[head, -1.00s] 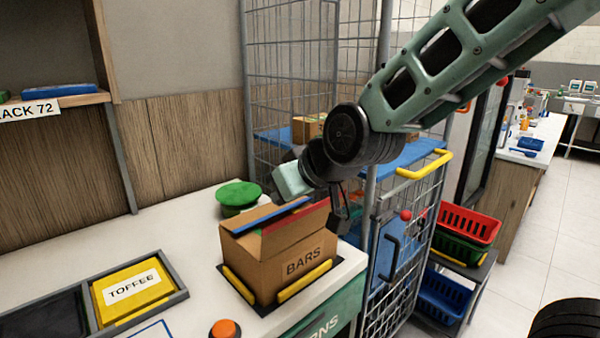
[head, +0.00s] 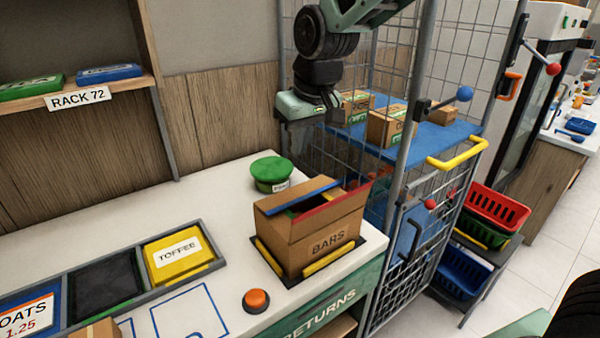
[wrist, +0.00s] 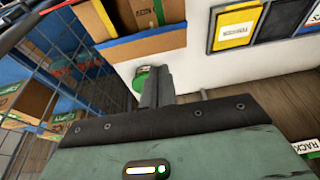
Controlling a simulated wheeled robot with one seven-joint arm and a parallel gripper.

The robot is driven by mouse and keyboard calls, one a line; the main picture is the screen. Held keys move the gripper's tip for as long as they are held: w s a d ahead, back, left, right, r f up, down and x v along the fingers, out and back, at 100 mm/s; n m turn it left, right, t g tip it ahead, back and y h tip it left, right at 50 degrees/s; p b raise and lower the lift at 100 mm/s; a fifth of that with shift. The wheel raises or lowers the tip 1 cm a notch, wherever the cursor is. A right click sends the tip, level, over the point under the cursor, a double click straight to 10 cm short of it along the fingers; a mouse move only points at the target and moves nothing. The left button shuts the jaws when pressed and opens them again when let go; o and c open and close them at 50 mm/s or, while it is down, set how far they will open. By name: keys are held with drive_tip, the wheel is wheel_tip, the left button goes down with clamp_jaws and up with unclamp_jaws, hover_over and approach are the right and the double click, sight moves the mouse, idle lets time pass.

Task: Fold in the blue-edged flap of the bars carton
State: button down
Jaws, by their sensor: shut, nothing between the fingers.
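The bars carton (head: 322,246) stands upright on the counter with its top open. Its blue-edged flap (head: 297,197) slants up over the left part of the opening. A red-edged flap (head: 338,206) stands out along the right side. The carton also shows at the top of the wrist view (wrist: 146,46), cut off by the frame. My gripper (head: 300,145) is above and behind the carton, apart from it. Its fingers are closed together and empty in the wrist view (wrist: 157,85), pointing toward a green-lidded tub (wrist: 141,80) that they partly cover.
The green-lidded tub (head: 271,172) stands behind the carton. The wire cage (head: 405,190) with boxes on a blue shelf (head: 445,138) is close on the right. A dark holder with yellow edges (head: 345,257) surrounds the carton's base. An orange button (head: 256,299) is in front.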

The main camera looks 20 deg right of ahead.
drive_tip(key=w+g, duration=0.1)
drive_tip(key=p, duration=0.5)
approach(298, 200)
drive_tip(key=shift+h, duration=0.3)
drive_tip(key=f, duration=0.1)
drive_tip(key=a+f, duration=0.1)
drive_tip(key=f, duration=0.1)
drive_tip(key=a+f, duration=0.1)
drive_tip(key=f, duration=0.1)
drive_tip(key=shift+w+f, duration=0.15)
drive_tip(key=shift+w, duration=0.25)
drive_tip(key=shift+f, duration=0.5)
drive_tip(key=f+b, duration=0.1)
drive_tip(key=s+f+b, duration=0.1)
drive_tip(key=shift+d+b, duration=0.15)
drive_tip(key=shift+b, duration=0.2)
drive_tip(key=shift+r, duration=0.2)
